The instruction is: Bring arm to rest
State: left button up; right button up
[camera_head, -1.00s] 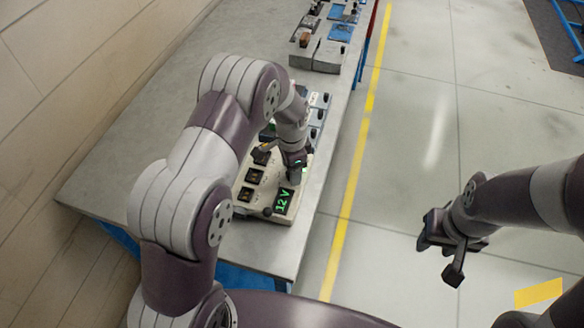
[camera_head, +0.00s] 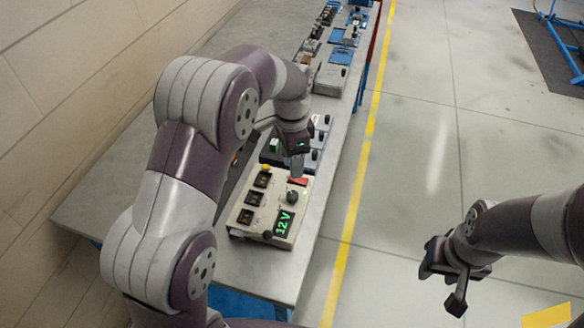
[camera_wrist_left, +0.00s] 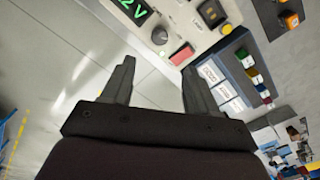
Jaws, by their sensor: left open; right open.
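My left gripper (camera_wrist_left: 158,82) is open and empty in the left wrist view, its two dark fingers apart. In the head view the left gripper (camera_head: 297,172) hangs over the far end of a beige control box (camera_head: 240,229) on the bench; its fingertips are hard to make out there. The box has a green display reading 12 V (camera_head: 284,223), a dark knob (camera_head: 293,197), several black switches and a red rocker (camera_head: 298,181). The red rocker also shows in the left wrist view (camera_wrist_left: 181,54), apart from the fingers. My right gripper (camera_head: 455,279) is open and empty over the floor at the right.
The grey bench (camera_head: 110,197) runs along the left wall. A blue-grey box (camera_wrist_left: 237,85) with coloured terminals stands beside the control box. More equipment (camera_head: 332,75) stands farther along the bench. The floor beyond the yellow line (camera_head: 352,190) is clear near the bench.

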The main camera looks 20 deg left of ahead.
dwell(0.4)
pick_arm(q)
jog(key=s+a+n, duration=0.1)
jog(key=s+n, duration=0.4)
jog(key=s, duration=0.4)
jog(key=s+a+f+n+t, duration=0.1)
jog(key=s+a+n, duration=0.1)
jog(key=s+n, duration=0.4)
jog(key=s, duration=0.4)
jog(key=shift+a+f, duration=0.15)
jog(key=shift+a, duration=0.15)
